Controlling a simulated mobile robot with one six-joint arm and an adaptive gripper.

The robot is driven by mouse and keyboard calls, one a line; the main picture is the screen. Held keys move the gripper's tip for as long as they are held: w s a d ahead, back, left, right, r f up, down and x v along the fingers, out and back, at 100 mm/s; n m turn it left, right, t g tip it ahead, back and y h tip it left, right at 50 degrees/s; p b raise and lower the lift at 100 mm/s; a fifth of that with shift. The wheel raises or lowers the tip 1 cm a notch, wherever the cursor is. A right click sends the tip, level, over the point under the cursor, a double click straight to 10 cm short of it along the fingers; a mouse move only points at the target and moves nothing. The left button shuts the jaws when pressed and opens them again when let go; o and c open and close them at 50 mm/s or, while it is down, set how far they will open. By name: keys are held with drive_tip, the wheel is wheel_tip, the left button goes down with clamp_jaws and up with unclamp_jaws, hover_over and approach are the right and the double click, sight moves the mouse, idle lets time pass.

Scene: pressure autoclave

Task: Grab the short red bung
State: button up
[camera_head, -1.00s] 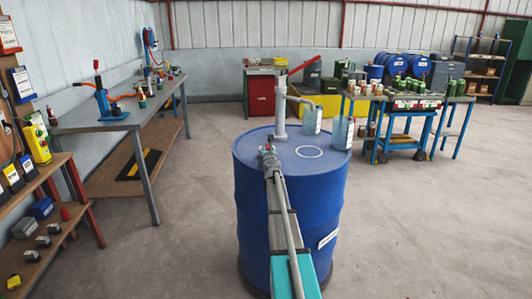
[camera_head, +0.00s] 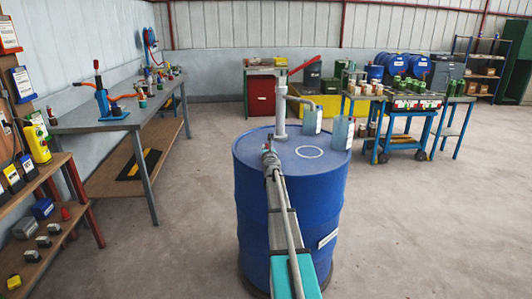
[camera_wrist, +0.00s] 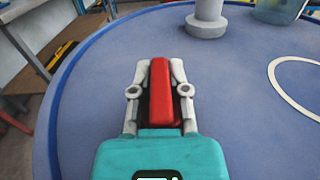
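My gripper (camera_wrist: 161,72) is in the middle of the wrist view, above the blue drum's top (camera_wrist: 240,130). Its two pale fingers stand close on both sides of a red block-like piece (camera_wrist: 160,92), which looks like the short red bung. The fingertips appear to touch its sides; its underside is hidden. A separate small red piece (camera_head: 65,213) stands on the left shelf.
A grey pump post (camera_head: 281,105) with a side spout rises from the drum, close beyond my gripper. Clear containers (camera_head: 342,132) stand by the drum's far right edge. A workbench (camera_head: 150,95) is at left, a blue cart (camera_head: 400,130) at right.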

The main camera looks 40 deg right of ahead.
clamp_jaws()
drive_tip(key=shift+r, duration=0.25)
drive_tip(key=shift+r+p, duration=0.75)
drive_tip(key=shift+p, duration=0.25)
drive_tip(key=s+d+r+p, duration=0.3)
drive_tip(key=s+r+p, duration=0.8)
drive_tip(key=s, duration=0.2)
drive_tip(key=shift+s+d, duration=0.3)
